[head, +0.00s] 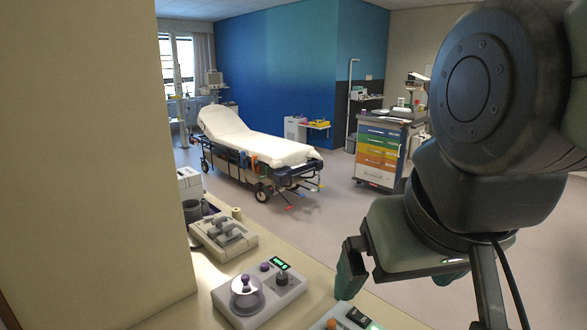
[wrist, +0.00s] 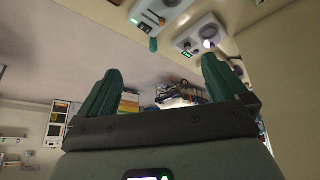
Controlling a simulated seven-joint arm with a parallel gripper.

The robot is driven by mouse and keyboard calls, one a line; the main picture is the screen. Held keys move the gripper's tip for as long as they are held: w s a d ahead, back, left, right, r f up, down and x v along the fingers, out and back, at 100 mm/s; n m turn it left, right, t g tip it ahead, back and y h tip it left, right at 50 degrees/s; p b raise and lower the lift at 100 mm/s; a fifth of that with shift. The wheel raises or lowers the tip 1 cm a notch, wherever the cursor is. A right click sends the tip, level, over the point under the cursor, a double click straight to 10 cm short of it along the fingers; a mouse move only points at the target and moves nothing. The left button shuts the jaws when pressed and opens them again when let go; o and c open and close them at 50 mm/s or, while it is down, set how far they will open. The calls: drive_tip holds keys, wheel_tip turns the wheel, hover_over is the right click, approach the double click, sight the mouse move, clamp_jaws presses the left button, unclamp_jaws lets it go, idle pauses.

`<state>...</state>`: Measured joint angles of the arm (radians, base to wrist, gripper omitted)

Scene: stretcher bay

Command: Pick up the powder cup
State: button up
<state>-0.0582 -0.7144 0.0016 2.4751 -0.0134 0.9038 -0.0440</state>
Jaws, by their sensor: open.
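I cannot pick out the powder cup with certainty. A round grey vessel with a purple knob (head: 245,294) sits on a light device with a green display on the counter in the head view. The same device seems to show in the wrist view (wrist: 201,34), upper right. My gripper (head: 400,284) is open and empty, to the right of this device and beyond the counter's edge. In the wrist view its two green fingers stand wide apart with nothing between them (wrist: 160,78).
The counter (head: 195,301) also bears a grey device with dark levers (head: 223,236), a small tan roll (head: 236,213) and a partly cut-off device with an orange part (head: 331,324). A wall (head: 90,150) borders it at left. A stretcher (head: 250,146) and drawer cart (head: 380,150) stand farther off.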

drive_tip(key=shift+s+d+f+m, duration=0.1)
drive_tip(key=shift+s+d+m, duration=0.2)
drive_tip(key=shift+s+m, duration=0.1)
drive_tip(key=shift+c, duration=1.1)
